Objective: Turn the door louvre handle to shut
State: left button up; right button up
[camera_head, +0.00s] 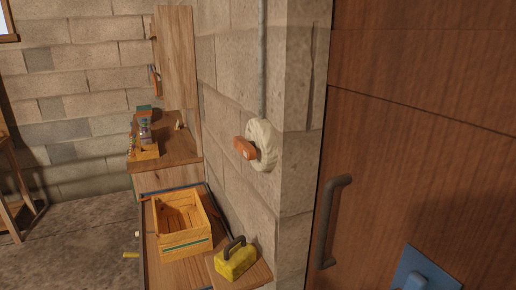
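A brown wooden door (425,130) fills the right side of the view. A dark bar handle (331,222) stands upright near its left edge. A blue plate with a raised blue part (418,272) sits low on the door and is cut off by the bottom edge. It may be the louvre handle, but I cannot tell its setting. Neither of my grippers is in view.
On the block wall left of the door is a round pale fitting (262,146) with an orange knob (245,149). Below it, a small shelf (250,275) holds a yellow block (236,261) with a dark handle. A wooden crate (183,223) stands further left.

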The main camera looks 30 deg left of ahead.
aim_at(247, 149)
jog(key=j+z, duration=0.15)
jog(key=j, duration=0.25)
jog(key=k+j+z, duration=0.15)
jog(key=j, duration=0.25)
jog(key=j+z, duration=0.15)
jog(key=j, duration=0.25)
jog(key=k+j+z, duration=0.15)
jog(key=j, duration=0.25)
jog(key=k+j+z, duration=0.2)
jog(key=j, duration=0.15)
jog(key=j+z, duration=0.15)
jog(key=j, duration=0.25)
